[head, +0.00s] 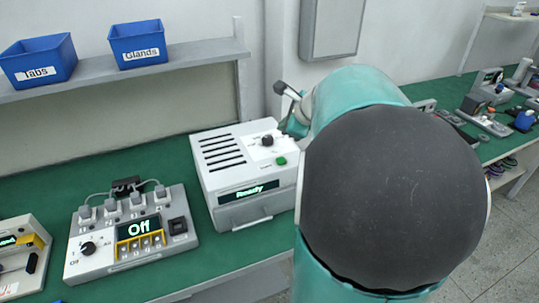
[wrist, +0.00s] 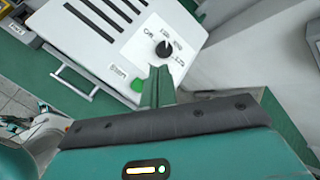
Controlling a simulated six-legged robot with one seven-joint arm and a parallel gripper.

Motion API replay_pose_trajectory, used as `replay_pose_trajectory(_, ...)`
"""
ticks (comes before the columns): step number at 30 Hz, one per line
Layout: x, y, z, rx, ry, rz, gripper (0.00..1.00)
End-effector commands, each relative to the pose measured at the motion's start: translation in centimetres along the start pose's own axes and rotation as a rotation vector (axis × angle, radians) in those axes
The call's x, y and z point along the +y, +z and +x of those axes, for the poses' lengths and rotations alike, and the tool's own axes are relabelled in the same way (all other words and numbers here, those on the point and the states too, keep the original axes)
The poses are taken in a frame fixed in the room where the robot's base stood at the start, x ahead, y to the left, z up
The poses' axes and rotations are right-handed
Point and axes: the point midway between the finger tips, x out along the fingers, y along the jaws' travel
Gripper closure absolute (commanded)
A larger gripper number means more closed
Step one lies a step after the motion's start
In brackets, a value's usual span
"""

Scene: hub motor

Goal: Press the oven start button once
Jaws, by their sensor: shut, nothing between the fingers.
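The oven (head: 222,160) is a white box with a slotted top and a display reading "Ready". Its green start button (head: 281,161) sits on the top near the front right, below a black knob (head: 267,139). In the wrist view the green button (wrist: 138,84) lies beside a "Start" label, just left of my fingers. My gripper (wrist: 160,70) is shut and empty, pointing at the oven top between the button and the knob. The height gap between fingertips and panel is hard to tell. In the head view my arm hides most of the gripper.
Blue bins (head: 38,62) labelled Tabs and Glands sit on the shelf (head: 190,56) above. My arm blocks the bench right of the oven.

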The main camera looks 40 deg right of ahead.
Motion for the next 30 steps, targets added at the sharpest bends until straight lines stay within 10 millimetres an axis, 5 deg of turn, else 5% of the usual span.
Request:
replay_pose_trajectory(13,0.4,-0.6,0.6,0.001,0.002,-0.002,1.00)
replay_pose_trajectory(30,4.0,-4.0,5.5,-0.001,0.002,-0.004,1.00)
